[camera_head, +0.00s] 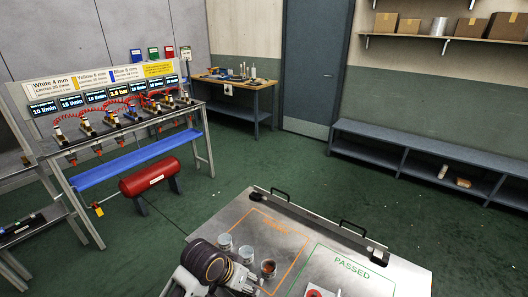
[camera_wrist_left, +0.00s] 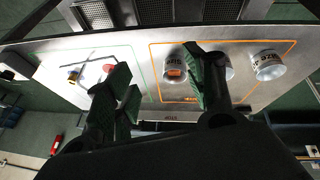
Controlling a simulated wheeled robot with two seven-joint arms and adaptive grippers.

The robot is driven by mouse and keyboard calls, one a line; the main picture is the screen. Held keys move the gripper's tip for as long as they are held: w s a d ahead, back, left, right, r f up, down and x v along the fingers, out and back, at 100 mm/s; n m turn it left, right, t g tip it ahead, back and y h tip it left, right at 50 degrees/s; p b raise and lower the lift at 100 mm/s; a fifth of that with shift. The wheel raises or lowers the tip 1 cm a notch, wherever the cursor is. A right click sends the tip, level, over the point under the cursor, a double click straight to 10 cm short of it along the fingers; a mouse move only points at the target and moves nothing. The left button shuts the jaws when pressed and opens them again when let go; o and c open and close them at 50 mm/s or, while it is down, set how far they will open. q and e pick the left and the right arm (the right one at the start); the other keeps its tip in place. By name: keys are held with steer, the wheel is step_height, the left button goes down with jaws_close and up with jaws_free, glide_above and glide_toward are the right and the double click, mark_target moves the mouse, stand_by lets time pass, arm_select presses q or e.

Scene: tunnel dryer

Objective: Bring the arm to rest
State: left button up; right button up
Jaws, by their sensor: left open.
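My left arm comes in at the bottom of the head view, and my left gripper (camera_head: 246,281) is low over the metal bench top (camera_head: 330,236). In the left wrist view its two dark green fingers stand wide apart, and the gripper (camera_wrist_left: 160,88) is open with nothing between the fingers. My right gripper is not in view.
The green area marked PASSED (camera_head: 350,267) has a red item (camera_head: 314,292) near the front edge. Black handles (camera_head: 353,224) line the bench's far side. A display rack with a red tank (camera_head: 152,176) stands left. Green floor (camera_head: 240,150) is clear beyond the bench.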

arm_select(q)
steer(key=shift+s+a+f+n+y, duration=1.05)
steer(key=shift+s+a, duration=1.55)
steer(key=shift+a, duration=1.65)
steer(key=shift+s+a+f+n+y, duration=0.6)
steer(key=shift+s+a+f, duration=0.75)
steer(key=shift+s+a, duration=2.1)
step_height(320, 180, down, 33)
steer(key=s+a+g, duration=0.1)
steer(key=a, duration=0.1)
steer(key=s+a+f, duration=0.1)
steer(key=s+f, duration=0.8)
steer(key=s, duration=0.2)
steer(key=s+a+f+g, duration=0.1)
steer(key=s+a+f, duration=0.1)
steer(key=s+f, duration=0.8)
steer(key=shift+s+a+f+m, duration=0.25)
steer(key=shift+s+a+m, duration=0.1)
steer(key=shift+s, duration=0.3)
steer(key=shift+y, duration=0.25)
steer(key=shift+w+d, duration=0.15)
